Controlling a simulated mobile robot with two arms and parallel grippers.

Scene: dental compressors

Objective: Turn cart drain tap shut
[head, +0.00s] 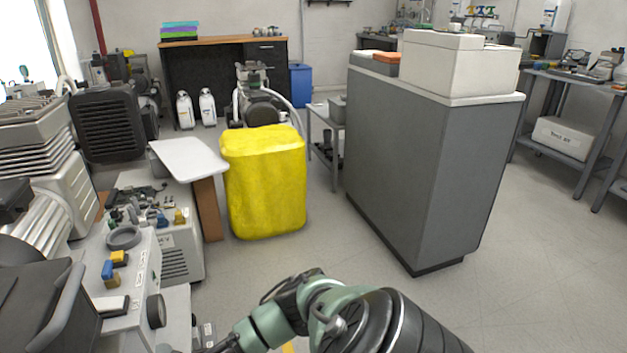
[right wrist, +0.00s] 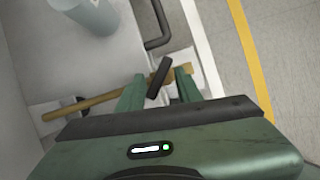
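In the right wrist view a small black tap lever (right wrist: 158,77) sits on a thin brass-coloured pipe (right wrist: 90,105) beside a pale grey cart surface (right wrist: 50,55). The lever is tilted across the pipe's line. My right gripper (right wrist: 160,82) has its two green fingers apart, one on each side of the lever. Gaps show between lever and fingers, and I cannot tell whether either finger touches it. In the head view my right arm reaches to the bottom left, and its gripper is out of sight. My left gripper is not in view.
A black bent tube (right wrist: 165,30) and a pale grey cylinder (right wrist: 95,12) are near the lever. In the head view, compressor equipment (head: 130,260) crowds the left. A yellow covered block (head: 264,180) and a grey cabinet (head: 430,170) stand ahead, with open floor (head: 330,235) between.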

